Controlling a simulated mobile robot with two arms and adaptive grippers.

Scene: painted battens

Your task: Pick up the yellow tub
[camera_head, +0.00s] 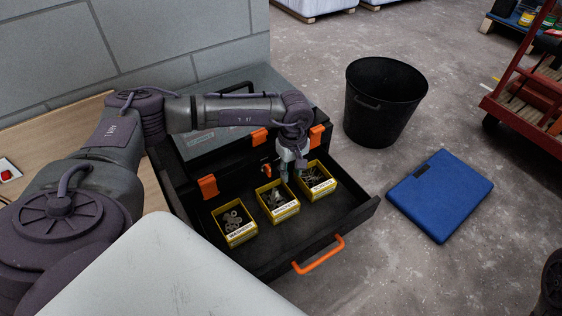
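Three small yellow tubs stand in a row in the open drawer (275,246) of a black toolbox. The left tub (240,238) holds washer-like rings and has a white label. The middle tub (284,213) and the right tub (322,192) hold small metal pieces, also with labels. My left gripper (292,176) points down just above the gap between the middle and right tubs, its fingertips seemingly apart with nothing between them. My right gripper is out of view.
The drawer has an orange handle (319,255) at its front, and the toolbox has orange latches (208,186). A black bucket (384,105) and a blue case (440,194) stand on the concrete floor to the right. A red cart (530,95) is farther right. A grey wall is behind.

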